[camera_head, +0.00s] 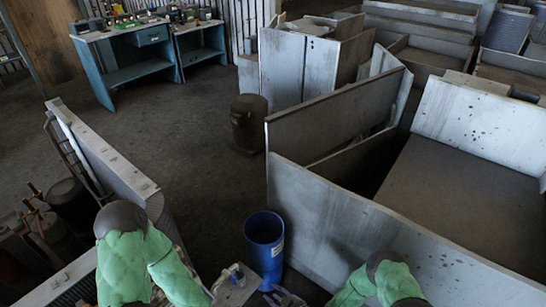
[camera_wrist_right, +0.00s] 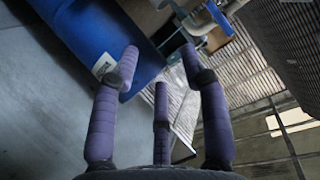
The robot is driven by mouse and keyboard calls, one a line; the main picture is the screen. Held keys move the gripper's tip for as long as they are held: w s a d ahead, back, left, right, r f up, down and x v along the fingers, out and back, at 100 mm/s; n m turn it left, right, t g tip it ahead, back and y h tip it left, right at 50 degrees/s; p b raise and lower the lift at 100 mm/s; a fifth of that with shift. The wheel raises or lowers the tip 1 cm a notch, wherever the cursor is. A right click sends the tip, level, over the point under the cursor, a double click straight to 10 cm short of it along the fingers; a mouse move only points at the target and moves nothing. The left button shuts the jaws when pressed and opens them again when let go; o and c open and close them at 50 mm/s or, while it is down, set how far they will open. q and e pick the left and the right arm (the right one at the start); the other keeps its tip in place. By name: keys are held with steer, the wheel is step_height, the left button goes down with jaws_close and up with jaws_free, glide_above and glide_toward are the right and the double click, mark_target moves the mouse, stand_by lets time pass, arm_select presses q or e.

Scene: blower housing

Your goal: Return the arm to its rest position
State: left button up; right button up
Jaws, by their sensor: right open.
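My right arm (camera_head: 385,281), in a green sleeve, comes in at the bottom right of the head view. My right gripper (camera_head: 285,298) shows at the bottom edge, just below the blue barrel. In the right wrist view the right gripper (camera_wrist_right: 159,62) has its purple fingers spread, with nothing between them. My left arm (camera_head: 140,262), also green, is at the bottom left of the head view. Its gripper does not show.
A blue open barrel (camera_head: 265,229) stands close to my right gripper; it also fills the upper left of the right wrist view (camera_wrist_right: 85,35). Grey metal panels (camera_head: 340,215) stand at right. A dark drum (camera_head: 248,123) and teal workbenches (camera_head: 135,65) are farther off. The left-centre floor is clear.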

steer(key=s+d+r+m+g+h+p, duration=0.2)
steer(key=s+d+r+m+g, duration=0.2)
steer(key=s, duration=0.5)
steer(key=s+d+r+m+g+h+p, duration=0.2)
steer(key=s+d+r+m+g+h, duration=0.1)
steer(key=s+r, duration=0.5)
steer(key=shift+s+d+r+m+g+p, duration=0.25)
steer(key=shift+s+d+m+g+p, duration=0.1)
steer(key=shift+d+m+g, duration=0.7)
